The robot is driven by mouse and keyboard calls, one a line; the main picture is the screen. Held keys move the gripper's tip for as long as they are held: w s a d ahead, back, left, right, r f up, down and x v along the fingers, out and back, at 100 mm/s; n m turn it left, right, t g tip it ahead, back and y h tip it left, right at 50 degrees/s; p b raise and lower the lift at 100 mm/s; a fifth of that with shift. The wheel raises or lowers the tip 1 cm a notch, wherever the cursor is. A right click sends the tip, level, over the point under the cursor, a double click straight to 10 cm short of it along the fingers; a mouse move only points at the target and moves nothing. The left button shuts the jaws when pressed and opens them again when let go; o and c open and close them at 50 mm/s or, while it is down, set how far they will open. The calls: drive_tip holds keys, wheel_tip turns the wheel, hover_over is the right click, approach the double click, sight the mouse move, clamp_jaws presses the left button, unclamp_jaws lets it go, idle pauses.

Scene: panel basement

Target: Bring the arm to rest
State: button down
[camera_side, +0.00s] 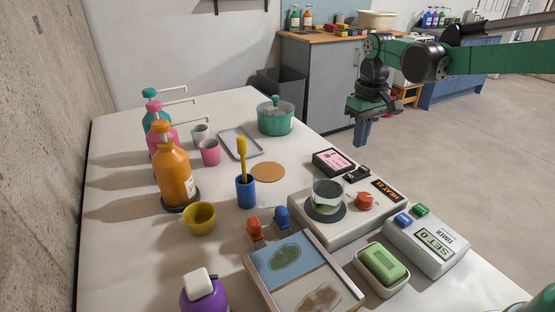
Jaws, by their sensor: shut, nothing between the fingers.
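My gripper (362,132) hangs from the green and black arm at the upper right of the side view. Its fingers point down and are shut with nothing between them. It is in the air and touches nothing that I can see. In the picture it appears beyond the right edge of the white table (110,240), above and behind the pink-labelled box (333,162). Its exact height over the table or floor I cannot tell.
The table holds pump bottles (173,170), cups (199,217), a green pot (275,118), a hot plate (340,228) with a glass dish, a timer (427,245), a green sponge (383,262) in a dish and a picture tray (300,275). Open floor (480,140) lies right.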

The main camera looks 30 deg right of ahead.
drive_tip(key=s+a+t, duration=0.2)
drive_tip(key=s+t, duration=0.1)
drive_tip(key=s, duration=0.3)
drive_tip(key=s+a+t, duration=0.3)
drive_tip(key=s, duration=0.3)
drive_tip(key=shift+s+a+r+t, duration=0.25)
drive_tip(key=shift+a+r+t, duration=0.05)
drive_tip(key=shift+r+t, duration=0.15)
